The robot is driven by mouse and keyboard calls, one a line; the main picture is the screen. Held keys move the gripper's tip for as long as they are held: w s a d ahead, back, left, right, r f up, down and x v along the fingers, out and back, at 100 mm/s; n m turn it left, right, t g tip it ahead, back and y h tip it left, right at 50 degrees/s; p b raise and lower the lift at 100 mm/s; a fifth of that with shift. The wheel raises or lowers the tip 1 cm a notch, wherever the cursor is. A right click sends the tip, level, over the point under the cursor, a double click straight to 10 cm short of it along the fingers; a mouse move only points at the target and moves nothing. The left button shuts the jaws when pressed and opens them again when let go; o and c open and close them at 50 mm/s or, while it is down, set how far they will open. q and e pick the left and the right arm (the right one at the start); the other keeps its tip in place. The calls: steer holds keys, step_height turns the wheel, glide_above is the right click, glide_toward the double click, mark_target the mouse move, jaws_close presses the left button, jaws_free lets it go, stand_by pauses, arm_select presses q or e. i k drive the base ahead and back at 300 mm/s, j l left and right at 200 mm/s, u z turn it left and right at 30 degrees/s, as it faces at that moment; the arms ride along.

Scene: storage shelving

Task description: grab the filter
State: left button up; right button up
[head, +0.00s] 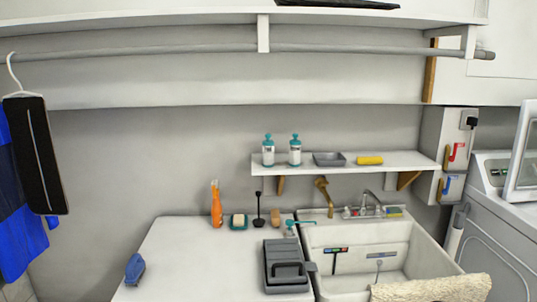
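No object can be named as the filter with certainty. A dark grey, boxy object with a handle-like loop (286,262) lies on the white counter, just left of the sink, and could be it. A smaller, flat grey tray-like item (329,159) sits on the wall shelf. Neither of my grippers shows in the head view, so their distance from these objects cannot be told.
The white counter (190,260) is mostly clear, with a blue item (135,269) near its left edge. An orange bottle (216,205) stands at the back. A beige towel (432,289) hangs over the sink (345,286). The wall shelf (400,159) overhangs the back.

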mark_target(267, 145)
steer(key=i+j, duration=0.15)
steer(key=j, duration=0.2)
steer(key=i+j, duration=0.1)
steer(key=j, duration=0.3)
steer(key=i+j, duration=0.15)
steer(key=j, duration=0.2)
steer(key=i+j, duration=0.15)
steer(key=j, duration=0.25)
steer(key=i+j, duration=0.15)
steer(key=j, duration=0.2)
steer(key=z, duration=1.7)
